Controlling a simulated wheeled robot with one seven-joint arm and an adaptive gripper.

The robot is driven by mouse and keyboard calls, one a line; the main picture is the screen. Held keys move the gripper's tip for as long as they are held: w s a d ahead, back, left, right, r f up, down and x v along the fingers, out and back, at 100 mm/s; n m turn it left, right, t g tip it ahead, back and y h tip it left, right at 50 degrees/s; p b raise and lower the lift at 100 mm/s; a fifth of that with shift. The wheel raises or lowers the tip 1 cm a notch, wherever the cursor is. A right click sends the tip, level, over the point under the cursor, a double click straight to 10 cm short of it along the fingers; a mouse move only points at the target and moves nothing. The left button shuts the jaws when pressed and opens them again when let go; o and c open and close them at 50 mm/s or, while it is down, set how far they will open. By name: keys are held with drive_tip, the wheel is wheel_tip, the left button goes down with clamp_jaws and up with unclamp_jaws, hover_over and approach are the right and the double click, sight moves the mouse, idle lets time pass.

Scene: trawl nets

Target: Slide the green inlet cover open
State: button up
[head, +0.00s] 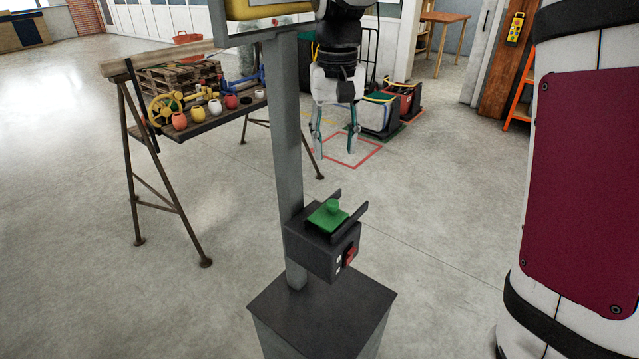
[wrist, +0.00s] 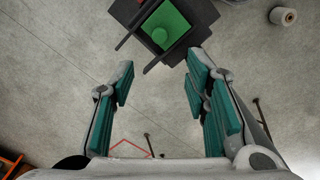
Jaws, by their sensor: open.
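The green inlet cover (head: 327,217) is a flat square plate with a round knob on top. It lies between two dark rails on top of a dark grey box (head: 312,252), which is fixed to a grey post. In the wrist view the green cover (wrist: 166,27) is at the top middle, beyond the fingertips. My gripper (head: 334,155) hangs above and behind the cover in the head view, pointing down. It also shows in the wrist view (wrist: 160,72), with its teal-padded fingers apart and nothing between them. It does not touch the cover.
A red switch (head: 350,255) is on the box's front side. The grey post (head: 287,150) rises beside the box from a dark pedestal (head: 325,305). A trestle table (head: 215,118) with floats stands at left. A large white cylinder with a maroon panel (head: 585,190) stands at right.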

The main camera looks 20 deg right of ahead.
sight(333, 202)
wheel_tip(333, 202, down, 14)
drive_tip(key=shift+s+r+p, duration=0.1)
drive_tip(key=shift+r+p, duration=0.1)
drive_tip(key=shift+p, duration=0.15)
clamp_jaws()
